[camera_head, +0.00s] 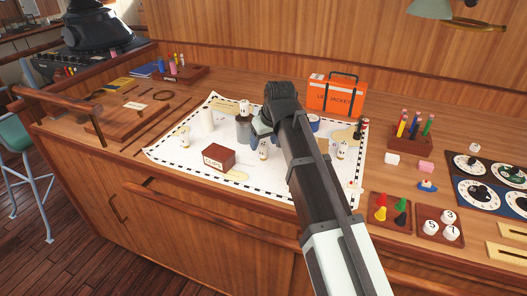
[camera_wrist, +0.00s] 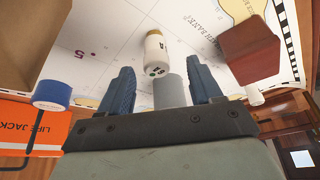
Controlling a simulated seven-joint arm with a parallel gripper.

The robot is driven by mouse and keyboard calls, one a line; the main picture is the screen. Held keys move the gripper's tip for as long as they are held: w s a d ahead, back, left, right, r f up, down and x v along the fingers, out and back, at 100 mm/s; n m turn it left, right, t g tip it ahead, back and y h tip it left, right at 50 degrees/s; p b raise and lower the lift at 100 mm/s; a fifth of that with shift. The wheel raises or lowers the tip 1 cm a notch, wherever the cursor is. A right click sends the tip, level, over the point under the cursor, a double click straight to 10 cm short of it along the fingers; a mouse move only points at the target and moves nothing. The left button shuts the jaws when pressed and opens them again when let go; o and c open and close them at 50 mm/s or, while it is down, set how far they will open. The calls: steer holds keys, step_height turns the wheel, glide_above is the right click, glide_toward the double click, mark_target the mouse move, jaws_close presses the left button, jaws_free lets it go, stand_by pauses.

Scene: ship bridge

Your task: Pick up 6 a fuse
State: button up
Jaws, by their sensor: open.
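In the wrist view, my gripper (camera_wrist: 162,82) is open, with its two dark blue fingers apart. A grey cylinder (camera_wrist: 172,91) shows between the fingers, and I cannot tell if it touches them. A small cream cylinder with dark marks (camera_wrist: 155,52), fuse-like, shows just beyond the fingertips. Its rating cannot be read. In the head view, similar small cream pieces with dark marks (camera_head: 185,136) (camera_head: 263,150) (camera_head: 342,150) stand on the white chart (camera_head: 215,184). Another (camera_head: 244,106) shows above a grey cylinder (camera_head: 244,130), beside my gripper. My arm hides part of the chart.
A brown box labelled like "CLIPS" (camera_head: 219,158) stands on the chart's front. An orange life jacket case (camera_head: 336,96) stands behind. A plain cream cylinder (camera_head: 208,119) is left of my gripper. A rack with coloured rods (camera_head: 410,132) stands right. The chart's left front is bare.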

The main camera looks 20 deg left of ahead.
mark_target(264, 145)
steer(key=shift+x, duration=2.95)
steer(key=shift+w+d, duration=0.15)
steer(key=shift+c, duration=0.3)
steer(key=c, duration=1)
